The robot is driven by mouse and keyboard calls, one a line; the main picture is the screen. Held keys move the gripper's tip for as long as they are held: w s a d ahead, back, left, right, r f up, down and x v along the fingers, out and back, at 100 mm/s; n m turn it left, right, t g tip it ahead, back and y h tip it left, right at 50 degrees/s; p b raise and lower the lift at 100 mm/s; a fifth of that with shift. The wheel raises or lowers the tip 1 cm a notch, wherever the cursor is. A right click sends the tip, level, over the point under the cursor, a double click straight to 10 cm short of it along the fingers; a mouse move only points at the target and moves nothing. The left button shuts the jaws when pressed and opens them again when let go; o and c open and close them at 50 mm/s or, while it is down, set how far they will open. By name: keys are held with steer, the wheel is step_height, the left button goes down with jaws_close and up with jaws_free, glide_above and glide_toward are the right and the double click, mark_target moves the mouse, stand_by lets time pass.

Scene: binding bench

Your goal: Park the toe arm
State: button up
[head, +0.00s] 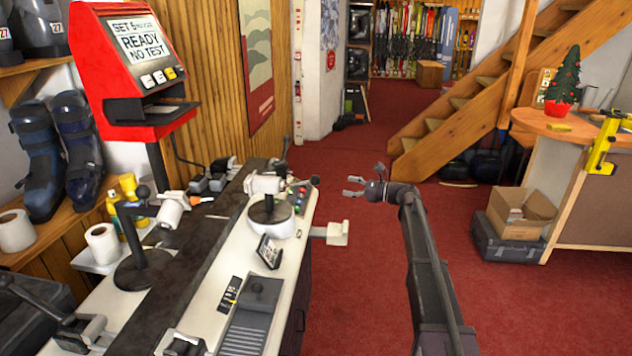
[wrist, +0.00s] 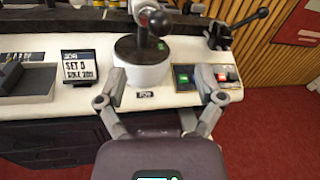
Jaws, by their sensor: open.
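My gripper (head: 354,187) is open and empty, in the air to the right of the bench in the head view. In the wrist view my gripper (wrist: 160,82) has its fingers spread before the bench's front edge. Another arm with a pale roller (head: 170,213) stands on a dark round base further left. Neither is touched.
Green (wrist: 183,77) and red (wrist: 222,75) buttons lie close to my right finger. A pale block (head: 337,233) juts from the bench edge. A red screen unit (head: 130,65) reads "READY NO TEST".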

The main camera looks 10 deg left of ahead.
mark_target(315, 179)
steer(key=x, duration=1.1)
steer(key=shift+w+a, duration=0.15)
steer(key=shift+a, duration=0.25)
jaws_close()
